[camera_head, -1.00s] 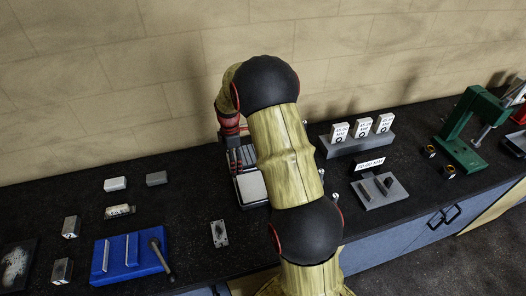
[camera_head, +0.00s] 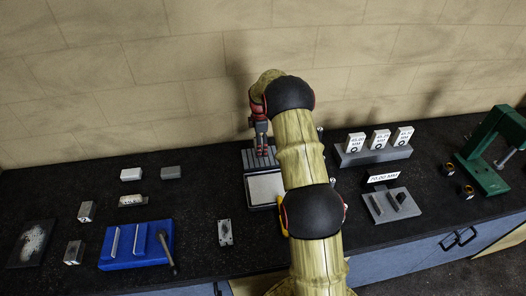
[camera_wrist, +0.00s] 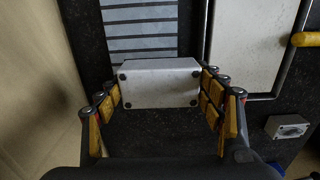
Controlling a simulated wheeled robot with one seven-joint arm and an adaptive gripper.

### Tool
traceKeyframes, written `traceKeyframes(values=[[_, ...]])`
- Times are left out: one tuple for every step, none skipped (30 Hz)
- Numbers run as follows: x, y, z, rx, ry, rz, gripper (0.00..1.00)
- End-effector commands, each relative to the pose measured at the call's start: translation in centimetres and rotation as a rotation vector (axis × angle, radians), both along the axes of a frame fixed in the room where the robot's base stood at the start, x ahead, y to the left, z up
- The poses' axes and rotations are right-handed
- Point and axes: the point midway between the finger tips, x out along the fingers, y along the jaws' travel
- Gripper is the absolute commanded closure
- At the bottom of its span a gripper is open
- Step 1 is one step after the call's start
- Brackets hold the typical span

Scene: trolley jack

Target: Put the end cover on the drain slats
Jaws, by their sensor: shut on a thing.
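My gripper (camera_wrist: 162,92) is shut on the end cover (camera_wrist: 160,84), a pale grey block with dark screws at its corners. Its fingers press on both sides of the cover. The drain slats (camera_wrist: 143,28), grey parallel bars, lie just beyond the cover in the wrist view; the cover overlaps their near end in the picture, and I cannot tell whether they touch. In the head view my gripper (camera_head: 262,144) is over the drain slats (camera_head: 260,160), and the cover cannot be made out there.
A white panel (camera_wrist: 235,40) in a dark frame lies beside the slats, with a yellow handle (camera_wrist: 308,39) at its right. A small plate (camera_head: 225,232), a blue fixture (camera_head: 125,256) and loose blocks lie to the left. A grey stand (camera_head: 372,152) with white boxes is to the right.

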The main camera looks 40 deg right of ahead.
Motion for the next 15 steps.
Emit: traceKeyframes(values=[[0.3,-0.6,-0.9,0.001,0.002,-0.002,0.78],[0.5,-0.9,-1.3,0.001,0.002,-0.001,0.78],[0.8,-1.3,-1.8,0.000,0.000,-0.001,0.78],[1.0,-1.5,-2.1,0.000,0.000,0.000,0.78],[1.2,-1.7,-2.5,0.000,0.000,0.000,0.78],[1.4,-2.0,-2.9,0.000,0.000,0.000,0.78],[1.5,-2.2,-3.1,0.000,-0.001,0.001,0.78],[1.6,-2.3,-3.3,0.000,0.000,0.001,0.78],[1.7,-2.4,-3.5,0.000,0.000,0.001,0.78],[1.8,-2.5,-3.6,0.000,-0.001,0.001,0.78],[1.8,-2.6,-3.7,0.000,-0.001,0.001,0.78],[1.9,-2.7,-3.8,-0.001,-0.002,0.001,0.78],[1.9,-2.7,-3.8,-0.001,-0.002,0.001,0.78],[2.0,-2.8,-3.9,-0.001,-0.002,0.000,0.78],[2.0,-2.9,-4.1,0.000,-0.001,0.000,0.78]])
